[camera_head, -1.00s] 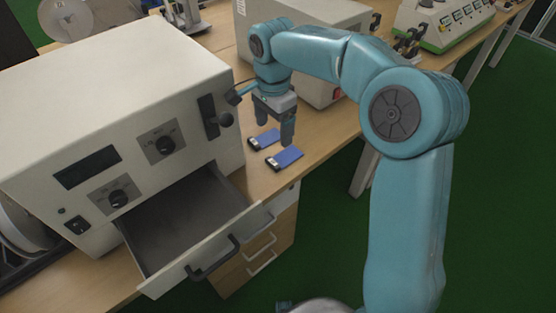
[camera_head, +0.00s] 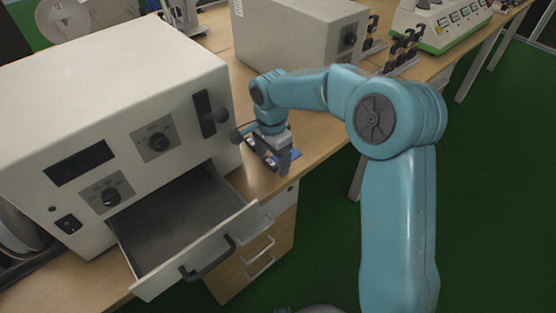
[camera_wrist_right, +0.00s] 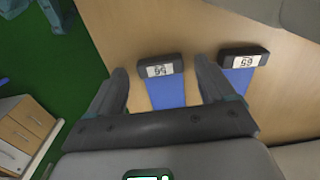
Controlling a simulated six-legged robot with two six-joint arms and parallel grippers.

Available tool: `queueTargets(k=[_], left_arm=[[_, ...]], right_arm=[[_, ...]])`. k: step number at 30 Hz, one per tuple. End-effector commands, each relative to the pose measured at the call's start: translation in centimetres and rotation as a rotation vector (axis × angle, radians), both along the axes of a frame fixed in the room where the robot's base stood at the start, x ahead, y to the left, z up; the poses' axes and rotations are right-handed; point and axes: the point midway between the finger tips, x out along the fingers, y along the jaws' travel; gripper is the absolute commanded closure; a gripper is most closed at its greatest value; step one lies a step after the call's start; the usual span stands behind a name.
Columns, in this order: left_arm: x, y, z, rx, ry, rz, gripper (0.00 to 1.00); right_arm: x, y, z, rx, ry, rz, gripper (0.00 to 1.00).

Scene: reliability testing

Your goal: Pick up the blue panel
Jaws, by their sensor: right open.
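Two blue panels with dark end caps and white number labels lie side by side on the wooden table. In the right wrist view, one panel (camera_wrist_right: 168,92) lies between my gripper's fingers. The other panel (camera_wrist_right: 236,80) lies outside the right-hand finger. My right gripper (camera_wrist_right: 163,82) is open, and no contact with a panel shows. In the head view my right gripper (camera_head: 277,162) is low over the table and mostly hides the panels. A bit of blue panel (camera_head: 294,154) shows beside it. My left gripper is not in view.
A large white device (camera_head: 110,120) with its drawer (camera_head: 190,225) pulled open stands left of the gripper. Another beige device (camera_head: 300,40) stands behind. The table's front edge is close by, with a drawer cabinet (camera_head: 262,250) below.

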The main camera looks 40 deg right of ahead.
Motion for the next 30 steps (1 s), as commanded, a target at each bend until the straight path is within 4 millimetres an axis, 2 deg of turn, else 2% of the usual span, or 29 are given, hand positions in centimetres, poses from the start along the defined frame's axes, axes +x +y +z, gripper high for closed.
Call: queueTargets(k=[1,6,15,20,26,30], left_arm=[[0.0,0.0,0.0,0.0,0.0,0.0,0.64],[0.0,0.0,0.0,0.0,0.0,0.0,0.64],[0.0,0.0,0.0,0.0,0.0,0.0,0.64],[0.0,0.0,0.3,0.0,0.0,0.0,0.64],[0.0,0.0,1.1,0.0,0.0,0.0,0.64],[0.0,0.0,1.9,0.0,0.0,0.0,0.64]], right_arm=[[0.0,0.0,0.0,0.0,0.0,0.0,0.24],[0.0,0.0,0.0,0.0,0.0,0.0,0.77],[0.0,0.0,0.2,0.0,0.0,0.0,0.77],[0.0,0.0,1.3,0.0,-0.002,0.0,0.77],[0.1,0.0,5.0,-0.002,-0.005,0.0,0.77],[0.1,0.0,8.7,-0.001,-0.006,0.0,0.77]])
